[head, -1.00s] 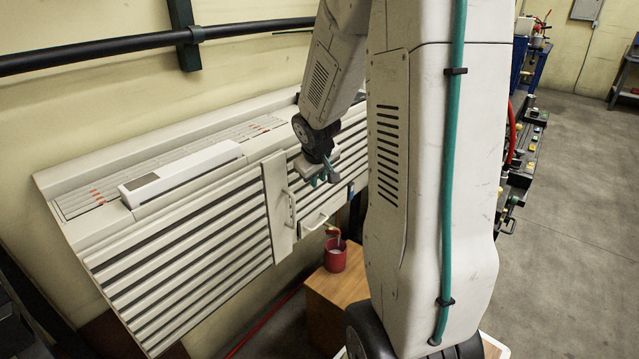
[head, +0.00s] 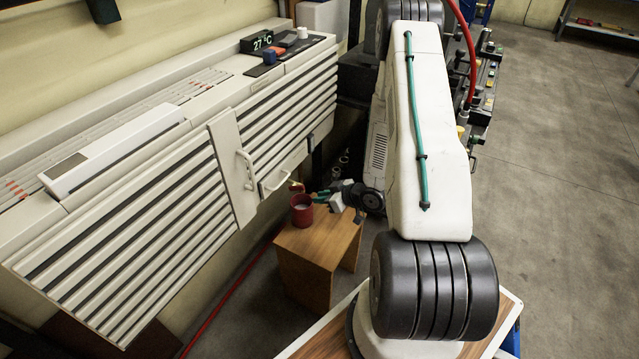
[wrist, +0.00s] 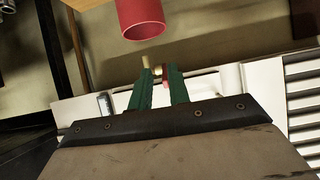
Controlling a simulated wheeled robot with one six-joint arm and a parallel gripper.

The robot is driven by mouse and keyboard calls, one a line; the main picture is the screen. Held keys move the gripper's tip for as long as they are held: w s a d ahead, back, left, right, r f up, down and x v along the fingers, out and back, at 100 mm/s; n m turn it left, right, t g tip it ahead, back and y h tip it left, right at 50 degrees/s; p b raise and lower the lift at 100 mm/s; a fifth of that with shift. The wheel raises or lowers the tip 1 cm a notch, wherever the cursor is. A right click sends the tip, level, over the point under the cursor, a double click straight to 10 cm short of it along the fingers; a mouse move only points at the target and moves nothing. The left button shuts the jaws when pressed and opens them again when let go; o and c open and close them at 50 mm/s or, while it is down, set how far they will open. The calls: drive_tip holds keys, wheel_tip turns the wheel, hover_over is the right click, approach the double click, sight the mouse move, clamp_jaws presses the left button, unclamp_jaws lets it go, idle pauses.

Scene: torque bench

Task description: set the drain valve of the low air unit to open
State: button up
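The low air unit (head: 180,190) is the long white slatted housing on the wall at left in the head view. A small brass and red drain valve (head: 296,187) hangs under its lower edge, just above a red cup. In the wrist view the valve (wrist: 158,72) shows at the green fingertips, with a pale yellow end and a red part. My gripper (head: 318,196) is low, just right of the valve. In the wrist view its fingers (wrist: 160,74) stand apart, with the valve in line with the gap. I cannot tell whether they touch it. The valve's setting is unclear.
The red cup (head: 301,212) stands on a wooden stool (head: 305,262) under the valve; it is close in the wrist view (wrist: 141,18). A white door with a handle (head: 236,170) and a lower handle (head: 278,182) stick out nearby. Open floor (head: 550,200) lies right.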

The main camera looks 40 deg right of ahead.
sight(300, 187)
drive_tip(key=r, duration=0.1)
drive_tip(key=w+r+t, duration=0.1)
drive_tip(key=w+r, duration=0.1)
drive_tip(key=shift+a+t+y, duration=0.3)
drive_tip(key=shift+t+y, duration=0.1)
drive_tip(key=x, duration=0.7)
drive_tip(key=shift+f, duration=0.1)
clamp_jaws()
